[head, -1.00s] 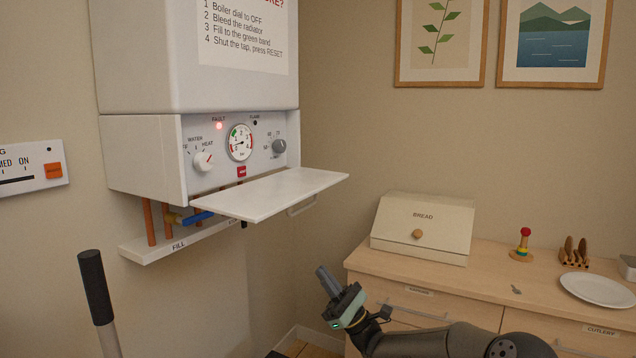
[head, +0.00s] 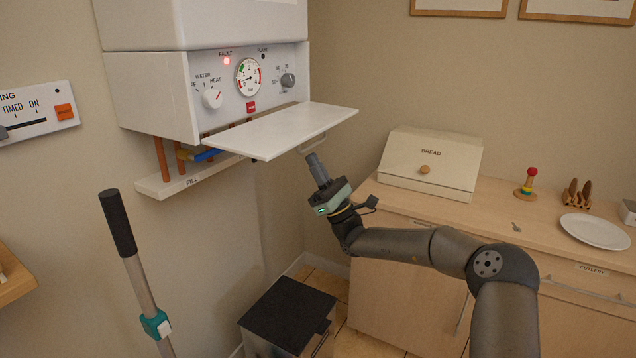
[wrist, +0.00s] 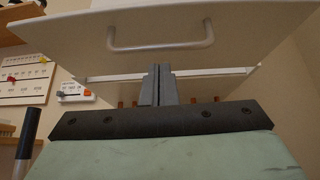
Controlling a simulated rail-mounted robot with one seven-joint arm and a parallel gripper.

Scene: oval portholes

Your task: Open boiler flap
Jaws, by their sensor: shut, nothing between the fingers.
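The boiler (head: 140,95) hangs on the wall at the upper left in the head view. Its white flap (head: 285,132) is folded down and out, roughly level, with the control panel (head: 245,82) exposed above it. A bar handle (head: 313,145) hangs below the flap's outer edge; it shows large in the wrist view (wrist: 160,46). My gripper (head: 316,160) points up, just below the flap near the handle. Its fingers (wrist: 158,72) are shut and empty, under the flap and apart from the handle as far as I can see.
A fill shelf (head: 190,180) with pipes and a blue lever (head: 207,155) is below the boiler. A bread box (head: 430,160) stands on the counter at right. A dark-topped bin (head: 288,308) and a black-gripped pole (head: 120,222) stand below.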

